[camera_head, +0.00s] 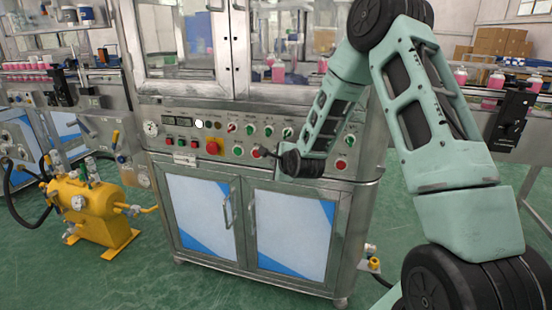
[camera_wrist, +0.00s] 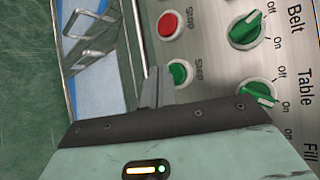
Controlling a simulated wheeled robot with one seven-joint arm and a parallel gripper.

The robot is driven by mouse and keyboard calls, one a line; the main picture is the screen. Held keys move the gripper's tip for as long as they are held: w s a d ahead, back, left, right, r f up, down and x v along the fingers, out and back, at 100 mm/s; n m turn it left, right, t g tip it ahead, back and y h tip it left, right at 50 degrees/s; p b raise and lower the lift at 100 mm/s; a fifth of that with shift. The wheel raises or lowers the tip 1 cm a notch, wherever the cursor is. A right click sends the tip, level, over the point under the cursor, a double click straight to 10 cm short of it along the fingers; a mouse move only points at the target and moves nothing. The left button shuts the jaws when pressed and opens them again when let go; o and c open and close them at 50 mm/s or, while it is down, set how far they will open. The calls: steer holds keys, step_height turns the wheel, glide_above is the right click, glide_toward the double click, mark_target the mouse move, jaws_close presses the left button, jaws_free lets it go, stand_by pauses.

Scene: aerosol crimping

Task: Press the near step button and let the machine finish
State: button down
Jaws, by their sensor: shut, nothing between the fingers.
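The green step button (camera_wrist: 178,73), with the word "Step" beside it, is on the machine's steel control panel in the wrist view. My gripper (camera_wrist: 155,80) is shut and empty. Its fingertips show just left of the button, very close to it. I cannot tell whether they touch it. In the head view my gripper (camera_head: 263,152) is at the lower row of the panel, and the step button cannot be made out clearly behind it. The machine (camera_head: 210,120) stands in the middle with its glass doors shut.
The red stop button (camera_wrist: 171,23) is near the step button, and green belt (camera_wrist: 245,28) and table (camera_wrist: 259,92) knobs are close by. A red emergency button (camera_head: 212,147) is left on the panel. Cabinet door handles (camera_head: 226,210) stick out below. A yellow tank (camera_head: 90,207) stands left.

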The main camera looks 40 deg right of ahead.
steer(key=shift+d, duration=0.1)
stand_by(0.6)
steer(key=shift+w+d, duration=0.25)
steer(key=shift+w+d, duration=0.25)
steer(key=shift+d, duration=0.05)
stand_by(0.9)
steer(key=shift+s+a, duration=0.5)
steer(key=shift+a, duration=0.15)
steer(key=shift+s+a+b, duration=0.2)
steer(key=shift+s+a, duration=0.6)
steer(key=shift+a, duration=0.2)
steer(key=shift+s+a+b, duration=0.2)
steer(key=shift+s+a, duration=0.55)
steer(key=shift+a, duration=0.2)
